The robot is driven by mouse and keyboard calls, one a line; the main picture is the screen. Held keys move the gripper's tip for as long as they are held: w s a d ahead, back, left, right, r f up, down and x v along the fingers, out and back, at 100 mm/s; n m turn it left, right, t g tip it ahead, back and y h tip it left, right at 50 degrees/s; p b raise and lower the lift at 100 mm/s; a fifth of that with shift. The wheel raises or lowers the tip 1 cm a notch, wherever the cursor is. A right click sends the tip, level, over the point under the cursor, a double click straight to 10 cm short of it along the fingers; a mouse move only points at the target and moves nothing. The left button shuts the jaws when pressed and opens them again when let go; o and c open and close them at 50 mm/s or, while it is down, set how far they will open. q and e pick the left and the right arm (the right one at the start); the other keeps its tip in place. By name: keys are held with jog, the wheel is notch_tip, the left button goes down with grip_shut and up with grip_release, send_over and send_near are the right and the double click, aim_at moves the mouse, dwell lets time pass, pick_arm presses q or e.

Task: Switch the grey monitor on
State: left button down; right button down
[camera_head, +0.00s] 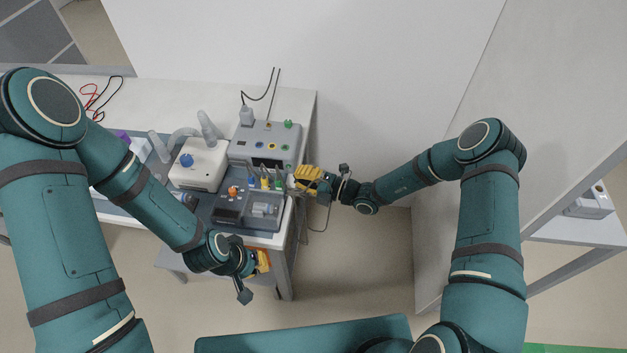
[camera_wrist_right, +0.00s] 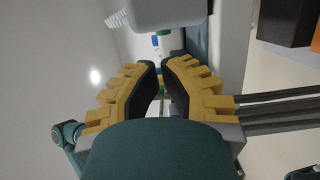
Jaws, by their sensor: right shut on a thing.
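The grey monitor (camera_head: 262,142) is a light grey box at the back right of the bench, with green and orange parts on top. A dark strip shows on its front edge; I cannot tell whether it is lit. My right gripper (camera_head: 293,181) is at the bench's right edge, just in front of the monitor's right corner. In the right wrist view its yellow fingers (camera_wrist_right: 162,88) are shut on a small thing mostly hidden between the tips. My left gripper (camera_head: 262,262) is low in front of the bench, away from the monitor; its finger opening is unclear.
A white box with a blue knob (camera_head: 201,165) stands left of the monitor. A dark grey unit with an orange knob (camera_head: 230,205) sits in front, near several coloured upright pieces. A grey plug (camera_head: 246,116) with a dark cord is behind. Floor right of the bench is clear.

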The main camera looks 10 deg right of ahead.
aim_at(288, 166)
jog(key=shift+x, duration=1.65)
